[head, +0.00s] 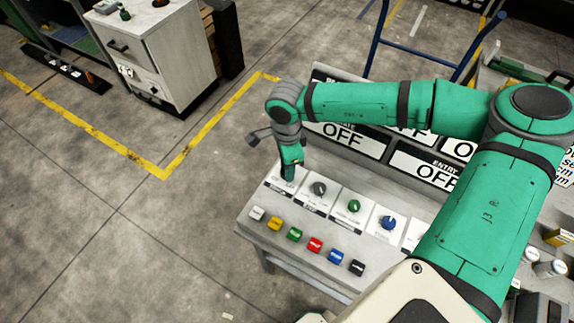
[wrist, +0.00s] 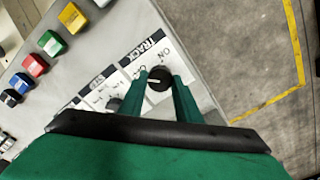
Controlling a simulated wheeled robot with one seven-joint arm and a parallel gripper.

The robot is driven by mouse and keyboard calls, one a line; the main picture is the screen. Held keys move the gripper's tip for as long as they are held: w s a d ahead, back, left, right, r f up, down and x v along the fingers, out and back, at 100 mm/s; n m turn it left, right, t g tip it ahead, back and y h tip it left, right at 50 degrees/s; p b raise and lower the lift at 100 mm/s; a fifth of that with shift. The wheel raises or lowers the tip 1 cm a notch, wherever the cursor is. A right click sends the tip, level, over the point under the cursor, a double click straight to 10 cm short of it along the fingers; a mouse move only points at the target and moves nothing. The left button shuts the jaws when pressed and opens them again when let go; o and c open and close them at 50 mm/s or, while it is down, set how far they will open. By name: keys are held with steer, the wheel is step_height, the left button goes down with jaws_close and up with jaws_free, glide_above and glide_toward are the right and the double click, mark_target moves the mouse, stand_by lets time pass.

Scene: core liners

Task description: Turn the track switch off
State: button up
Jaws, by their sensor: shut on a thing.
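The track switch is a round black knob (wrist: 158,78) on a white card marked TRACK in the wrist view. A pale pointer line on the knob lies roughly sideways in that picture. The word ON stands on the card beside the knob. My gripper (wrist: 161,86) has its two green fingers on either side of the knob and is shut on it. In the head view my gripper (head: 289,170) points down at the far left card of the console (head: 246,227). The knob is hidden there by the fingers.
Other knobs, grey (head: 319,188), green (head: 354,206) and blue (head: 388,223), stand in a row to the right. Several coloured buttons line the front, including a yellow one (head: 275,223). OFF signs (head: 344,137) stand behind. Open floor lies left.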

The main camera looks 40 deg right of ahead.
stand_by(0.3)
steer(key=o, duration=1.1)
steer(key=shift+c, duration=0.2)
step_height(320, 180, up, 11)
steer(key=shift+f, duration=0.1)
